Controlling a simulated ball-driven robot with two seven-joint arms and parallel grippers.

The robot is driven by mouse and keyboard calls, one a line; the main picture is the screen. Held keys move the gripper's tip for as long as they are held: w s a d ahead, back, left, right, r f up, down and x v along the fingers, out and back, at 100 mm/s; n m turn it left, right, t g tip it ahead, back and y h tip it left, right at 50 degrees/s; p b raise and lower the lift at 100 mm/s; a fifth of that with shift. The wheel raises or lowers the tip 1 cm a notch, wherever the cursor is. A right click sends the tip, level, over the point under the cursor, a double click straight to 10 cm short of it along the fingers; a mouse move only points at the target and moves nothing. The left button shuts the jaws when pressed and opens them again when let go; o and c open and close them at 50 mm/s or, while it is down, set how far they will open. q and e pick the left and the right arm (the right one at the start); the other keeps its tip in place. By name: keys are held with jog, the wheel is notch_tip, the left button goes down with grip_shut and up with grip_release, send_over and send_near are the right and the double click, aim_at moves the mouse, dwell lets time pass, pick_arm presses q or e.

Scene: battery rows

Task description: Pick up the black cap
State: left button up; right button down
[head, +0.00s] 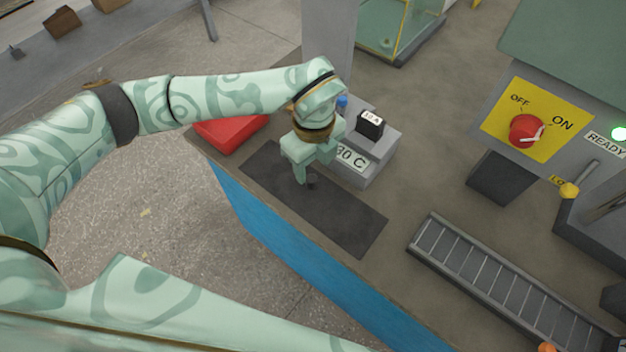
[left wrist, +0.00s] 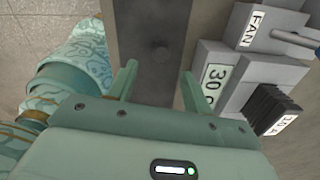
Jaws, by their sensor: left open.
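The black cap (head: 312,182) is a small dark thing on the dark mat (head: 350,222), close to my left gripper's fingertips in the head view. In the left wrist view the cap (left wrist: 160,52) shows as a faint dark round shape on the mat, hard to tell from it. My left gripper (head: 305,182) points down over the mat. Its two fingers (left wrist: 158,80) are apart, with nothing between them, and the cap appears beyond the gap. I cannot tell the exact height of the fingertips above the mat. My right gripper is not in view.
A grey block labelled 30 C (head: 377,165) stands beside the mat, bearing a black block (head: 370,124). A red box (head: 230,132) lies at the bench's left. A roller track (head: 500,285) and a switch panel (head: 535,120) are on the right. The bench's blue front edge is near.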

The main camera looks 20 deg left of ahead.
aim_at(312, 179)
pick_arm(q)
notch_tip(312, 179, down, 6)
jog(key=b, duration=0.3)
jog(key=shift+w+a+f, duration=0.1)
jog(key=shift+a, duration=0.05)
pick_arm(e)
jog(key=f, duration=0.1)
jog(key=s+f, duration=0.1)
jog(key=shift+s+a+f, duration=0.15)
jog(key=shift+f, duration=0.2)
pick_arm(q)
jog(key=shift+c, duration=0.9)
jog(key=c, duration=0.9)
